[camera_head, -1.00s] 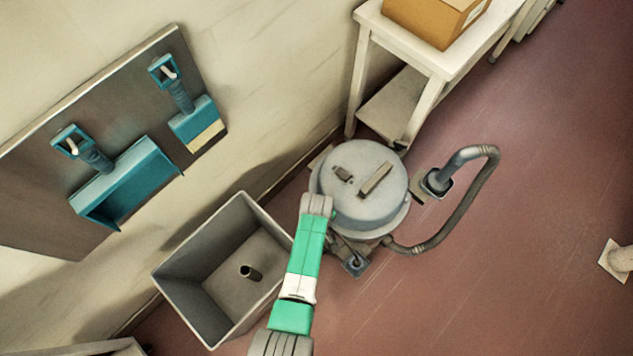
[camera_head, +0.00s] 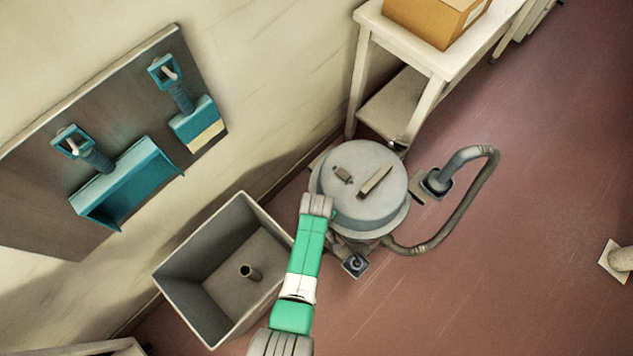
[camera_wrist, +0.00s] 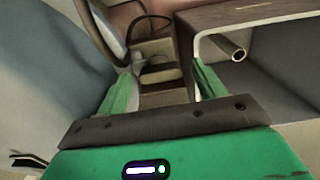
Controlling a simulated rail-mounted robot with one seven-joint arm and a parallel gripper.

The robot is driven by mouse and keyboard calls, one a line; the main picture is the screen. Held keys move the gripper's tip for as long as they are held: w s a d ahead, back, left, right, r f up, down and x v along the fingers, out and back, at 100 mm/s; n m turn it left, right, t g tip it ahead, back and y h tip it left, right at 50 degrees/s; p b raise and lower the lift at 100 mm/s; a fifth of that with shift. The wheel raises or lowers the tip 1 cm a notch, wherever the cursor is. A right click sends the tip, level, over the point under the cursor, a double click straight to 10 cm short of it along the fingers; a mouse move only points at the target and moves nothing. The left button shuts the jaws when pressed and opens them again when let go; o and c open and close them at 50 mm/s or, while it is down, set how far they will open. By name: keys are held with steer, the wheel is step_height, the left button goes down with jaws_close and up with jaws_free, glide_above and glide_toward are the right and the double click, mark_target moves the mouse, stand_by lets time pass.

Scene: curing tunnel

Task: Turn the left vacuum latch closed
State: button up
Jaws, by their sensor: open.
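The vacuum (camera_head: 365,215) is a round grey canister with a flat lid, standing on the floor in the head view. It also shows as a blue-grey curved wall at the left of the wrist view (camera_wrist: 45,65). My gripper (camera_wrist: 165,82) is open, its two green fingers pointing down beside the canister's wall. Brownish stepped parts lie between and beyond the fingers; I cannot tell whether one is the latch. No contact can be made out. In the head view my arm covers the canister's left side, hiding the gripper, and I cannot clearly make out the left latch.
An open grey bin (camera_head: 215,322) stands just left of my arm, with a short tube (camera_head: 250,272) inside. A hose (camera_head: 470,215) loops right of the vacuum. A white table (camera_head: 440,60) with a cardboard box (camera_head: 432,22) stands behind. The red floor at right is mostly clear.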

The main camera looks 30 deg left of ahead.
step_height(320, 180, up, 8)
steer(key=p, duration=0.4)
steer(key=shift+f, duration=0.1)
